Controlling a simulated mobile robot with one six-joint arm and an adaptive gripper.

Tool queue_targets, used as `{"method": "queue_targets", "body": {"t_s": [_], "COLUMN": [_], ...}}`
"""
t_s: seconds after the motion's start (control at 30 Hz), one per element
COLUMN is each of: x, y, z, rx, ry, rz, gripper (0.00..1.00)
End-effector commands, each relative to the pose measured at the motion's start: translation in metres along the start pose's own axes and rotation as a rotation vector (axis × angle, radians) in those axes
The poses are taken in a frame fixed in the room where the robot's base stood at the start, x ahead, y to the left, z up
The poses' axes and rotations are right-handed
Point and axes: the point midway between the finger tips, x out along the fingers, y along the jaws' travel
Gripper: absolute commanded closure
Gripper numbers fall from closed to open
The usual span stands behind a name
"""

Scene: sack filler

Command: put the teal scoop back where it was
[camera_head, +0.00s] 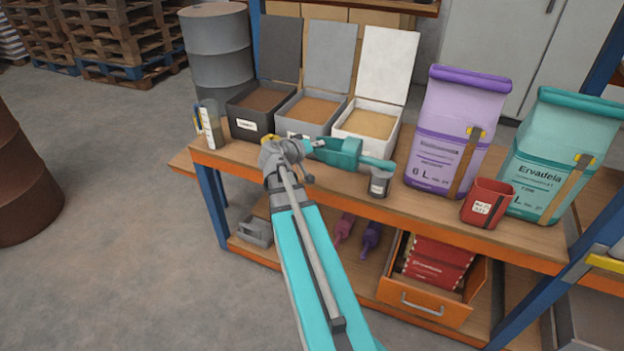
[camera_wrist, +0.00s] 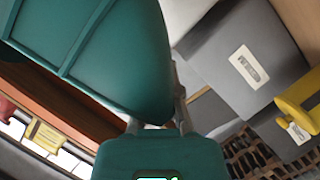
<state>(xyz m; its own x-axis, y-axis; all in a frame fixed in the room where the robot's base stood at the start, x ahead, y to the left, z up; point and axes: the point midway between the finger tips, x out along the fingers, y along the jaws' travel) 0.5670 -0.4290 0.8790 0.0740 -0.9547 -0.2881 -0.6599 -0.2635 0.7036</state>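The teal scoop (camera_head: 342,153) is in front of the white bin at the middle of the workbench. Its right end is close to a small grey cup (camera_head: 379,184); I cannot tell whether they touch. My gripper (camera_head: 316,147) is at the scoop's left side. In the wrist view the scoop (camera_wrist: 110,50) fills the upper left. The grey fingers of my gripper (camera_wrist: 157,122) sit on both sides of a teal part and appear shut on it. The scoop's underside and the exact grip are partly hidden.
Three lidded bins stand behind: dark (camera_head: 247,128), grey (camera_head: 296,128) and white (camera_head: 350,129). A jug (camera_head: 211,125) is left; a purple sack (camera_head: 450,135), red cup (camera_head: 488,203) and teal sack (camera_head: 560,155) are right. Pink (camera_head: 344,228) and purple (camera_head: 371,238) scoops are below.

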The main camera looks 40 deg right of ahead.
Motion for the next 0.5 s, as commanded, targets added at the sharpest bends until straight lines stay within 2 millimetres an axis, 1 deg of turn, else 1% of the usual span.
{"method": "queue_targets", "body": {"t_s": [0.27,0.37,0.5], "x": [0.000,0.003,0.009], "y": [-0.002,-0.008,-0.024], "z": [-0.001,-0.004,-0.011], "rx": [-0.001,-0.001,-0.001], "ry": [0.001,0.001,0.001], "rz": [0.000,-0.001,-0.001], "gripper": [1.00,1.00,1.00]}}
